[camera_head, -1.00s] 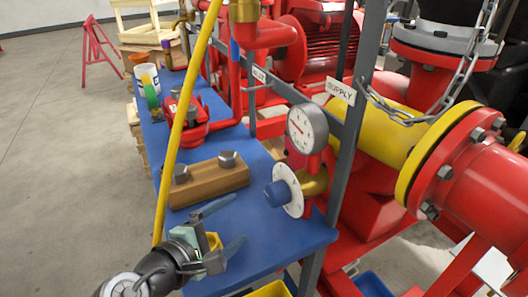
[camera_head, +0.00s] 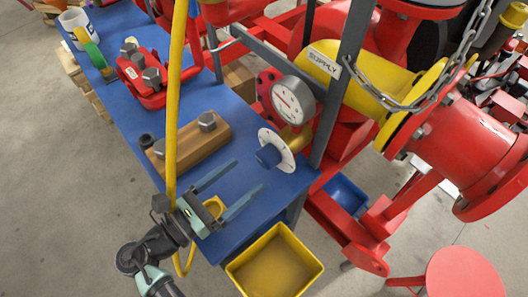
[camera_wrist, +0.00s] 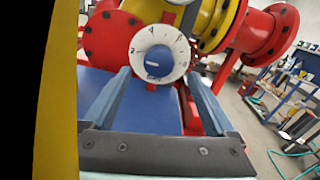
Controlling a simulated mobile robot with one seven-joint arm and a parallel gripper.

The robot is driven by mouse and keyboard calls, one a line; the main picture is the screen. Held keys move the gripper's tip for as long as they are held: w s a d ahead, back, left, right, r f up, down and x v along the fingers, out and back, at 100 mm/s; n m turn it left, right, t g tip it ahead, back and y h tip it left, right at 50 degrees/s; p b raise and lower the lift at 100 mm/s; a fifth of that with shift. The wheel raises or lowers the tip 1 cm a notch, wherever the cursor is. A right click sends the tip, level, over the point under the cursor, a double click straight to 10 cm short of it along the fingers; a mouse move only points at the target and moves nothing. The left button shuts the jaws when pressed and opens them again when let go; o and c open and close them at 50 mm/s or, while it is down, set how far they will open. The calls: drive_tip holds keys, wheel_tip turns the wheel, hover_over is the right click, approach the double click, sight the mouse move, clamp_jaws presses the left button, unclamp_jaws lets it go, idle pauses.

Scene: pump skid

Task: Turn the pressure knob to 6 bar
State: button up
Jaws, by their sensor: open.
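The pressure knob (camera_head: 268,156) is blue and sits on a white dial plate (camera_head: 285,146) at the right side of the blue bench. In the wrist view the knob (camera_wrist: 153,65) lies in the middle of its numbered dial, ahead of and between my fingers. My gripper (camera_head: 239,182) is open and empty, its two blue-grey fingers pointing at the knob with a gap left before it. The fingers (camera_wrist: 160,88) also show in the wrist view. A round gauge (camera_head: 293,100) stands above the dial; its reading is too small to tell.
A yellow hose (camera_head: 174,95) hangs close beside my wrist and covers the left edge of the wrist view. A wooden block with bolts (camera_head: 190,146) lies left of the knob. A yellow bin (camera_head: 274,265) stands below the bench edge. A grey post (camera_head: 345,85) rises behind the dial.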

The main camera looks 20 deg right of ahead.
sight(262, 161)
drive_tip(key=x, duration=0.7)
drive_tip(key=shift+d, duration=0.1)
drive_tip(key=c, duration=1.4)
